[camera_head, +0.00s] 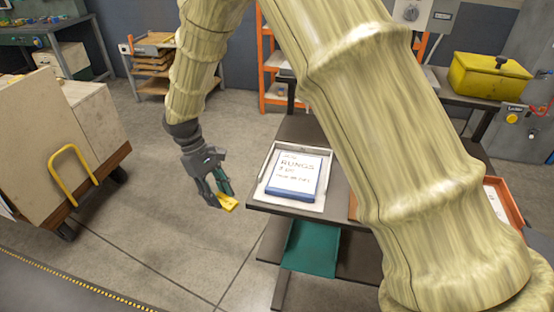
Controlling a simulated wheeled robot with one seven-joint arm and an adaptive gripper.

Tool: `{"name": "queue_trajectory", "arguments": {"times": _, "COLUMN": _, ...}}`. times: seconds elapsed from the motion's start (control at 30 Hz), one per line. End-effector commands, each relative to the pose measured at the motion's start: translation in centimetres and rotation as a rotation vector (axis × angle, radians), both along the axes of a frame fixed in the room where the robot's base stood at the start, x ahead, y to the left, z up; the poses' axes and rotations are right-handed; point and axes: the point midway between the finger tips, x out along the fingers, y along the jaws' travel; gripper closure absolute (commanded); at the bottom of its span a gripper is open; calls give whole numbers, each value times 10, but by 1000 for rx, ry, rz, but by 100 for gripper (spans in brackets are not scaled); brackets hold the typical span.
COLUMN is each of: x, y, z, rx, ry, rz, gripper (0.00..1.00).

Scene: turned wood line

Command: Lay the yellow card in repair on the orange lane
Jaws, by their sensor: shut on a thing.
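My gripper (221,194) is shut on a small yellow card (228,203). It holds the card in the air, just left of the dark table's near left corner, above the floor. Any writing on the card is too small to read. An orange-rimmed tray (513,208) with a white sheet in it lies at the right end of the table, partly hidden behind my arm. An orange edge (352,206) also shows just left of my arm. I cannot tell which of these is the orange lane.
A pale tray (268,190) on the dark table (330,160) holds a blue-edged block with a sheet lettered "RUNGS". A teal tray (310,248) sits on the shelf below. A yellow box (488,75) stands behind. A cart with boards (60,140) is at left; open floor lies between.

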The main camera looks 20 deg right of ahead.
Motion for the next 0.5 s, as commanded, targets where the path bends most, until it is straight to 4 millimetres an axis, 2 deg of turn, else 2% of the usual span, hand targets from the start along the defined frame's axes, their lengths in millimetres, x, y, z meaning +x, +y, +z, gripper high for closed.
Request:
{"name": "queue_trajectory", "arguments": {"times": 0.03, "x": 5, "y": 3, "z": 35, "rx": -1, "ry": -5, "rz": 56, "gripper": 79}}
{"name": "queue_trajectory", "arguments": {"times": 0.2, "x": 15, "y": 7, "z": 99, "rx": -1, "ry": -4, "rz": 223, "gripper": 79}}
{"name": "queue_trajectory", "arguments": {"times": 0.33, "x": 19, "y": 9, "z": 129, "rx": -1, "ry": -1, "rz": 302, "gripper": 79}}
{"name": "queue_trajectory", "arguments": {"times": 0.5, "x": 20, "y": 6, "z": 143, "rx": 0, "ry": 1, "rz": 343, "gripper": 79}}
